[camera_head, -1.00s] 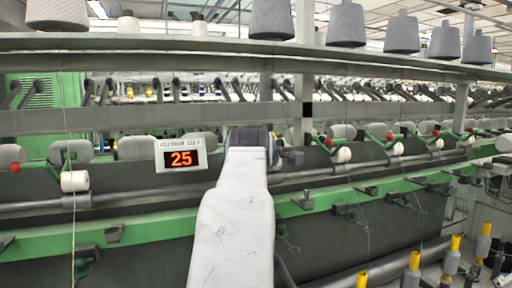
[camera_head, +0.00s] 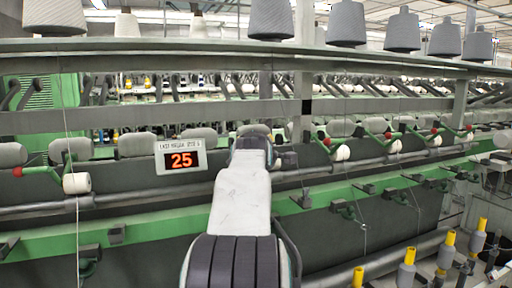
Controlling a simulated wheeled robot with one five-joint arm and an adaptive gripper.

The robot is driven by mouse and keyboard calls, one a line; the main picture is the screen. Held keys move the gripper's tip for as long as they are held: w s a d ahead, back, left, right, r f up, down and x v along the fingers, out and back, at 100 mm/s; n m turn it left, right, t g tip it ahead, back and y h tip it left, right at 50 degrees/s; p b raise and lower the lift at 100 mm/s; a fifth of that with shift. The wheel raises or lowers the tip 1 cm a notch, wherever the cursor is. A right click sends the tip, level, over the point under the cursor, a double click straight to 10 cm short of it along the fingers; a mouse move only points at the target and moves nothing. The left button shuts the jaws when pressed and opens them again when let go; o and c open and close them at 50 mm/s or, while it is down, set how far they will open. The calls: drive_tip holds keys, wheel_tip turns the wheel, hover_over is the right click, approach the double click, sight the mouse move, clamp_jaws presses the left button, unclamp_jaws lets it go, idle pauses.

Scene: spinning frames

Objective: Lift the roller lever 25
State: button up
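The number display (camera_head: 181,160) shows a red 25 on a pale panel, just left of my arm (camera_head: 243,198). My arm reaches up and forward to the machine's roller row. Its far end hides my gripper's fingers and the spot behind. A lever with a red knob (camera_head: 18,172) and a white roller (camera_head: 76,183) stands left of the display. Another red-knobbed lever (camera_head: 327,141) with a white roller (camera_head: 342,152) stands right of my arm, apart from it. I cannot tell which lever is number 25; one may be hidden behind my arm.
Grey yarn cones (camera_head: 346,22) stand on the long shelf (camera_head: 150,45) above. A green rail (camera_head: 150,242) runs along the machine front below the rollers. Yellow-topped bobbins (camera_head: 407,268) stand at the lower right. Thin yarns hang down at left and right.

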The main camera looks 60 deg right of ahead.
clamp_jaws()
idle(0.4)
